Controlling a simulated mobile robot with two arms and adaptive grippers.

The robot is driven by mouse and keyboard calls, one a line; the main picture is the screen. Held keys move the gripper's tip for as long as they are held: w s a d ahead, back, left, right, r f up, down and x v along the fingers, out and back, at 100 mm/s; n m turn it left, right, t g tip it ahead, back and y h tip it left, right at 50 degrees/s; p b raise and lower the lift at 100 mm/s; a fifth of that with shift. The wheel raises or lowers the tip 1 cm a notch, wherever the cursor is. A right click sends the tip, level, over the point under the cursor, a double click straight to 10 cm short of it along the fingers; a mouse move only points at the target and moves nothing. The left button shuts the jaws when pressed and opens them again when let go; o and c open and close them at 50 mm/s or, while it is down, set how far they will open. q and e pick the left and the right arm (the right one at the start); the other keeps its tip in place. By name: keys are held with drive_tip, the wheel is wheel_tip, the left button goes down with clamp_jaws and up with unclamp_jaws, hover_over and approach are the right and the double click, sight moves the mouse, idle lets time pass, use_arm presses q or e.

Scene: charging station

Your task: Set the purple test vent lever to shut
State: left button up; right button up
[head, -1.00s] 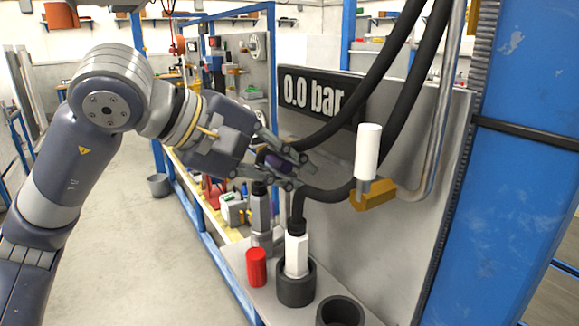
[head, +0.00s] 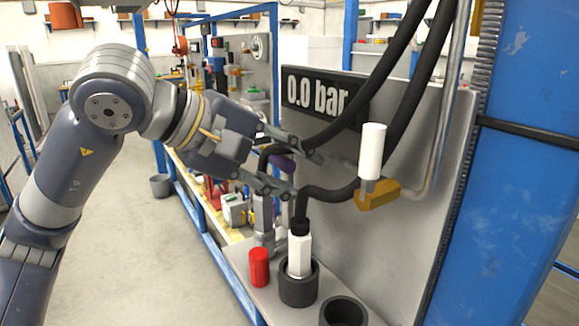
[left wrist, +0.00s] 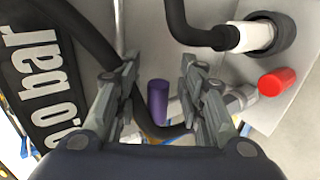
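The purple lever (head: 283,164) shows in the head view between the fingers of my left gripper (head: 304,172), partly hidden by them. In the left wrist view the purple lever (left wrist: 158,101) stands between the two open fingers (left wrist: 160,64), with a gap on each side. Its mounting is hidden, so I cannot tell its position on the valve. My right gripper is not in view.
A gauge sign (head: 322,94) reads 0.0 bar on the grey panel. Black hoses cross close to the gripper. A white-handled yellow valve (head: 372,152) is at right. A red cylinder (head: 259,267) and a white connector in a black socket (head: 298,291) stand below.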

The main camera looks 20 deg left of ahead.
use_arm(q)
drive_tip(key=v, duration=1.2)
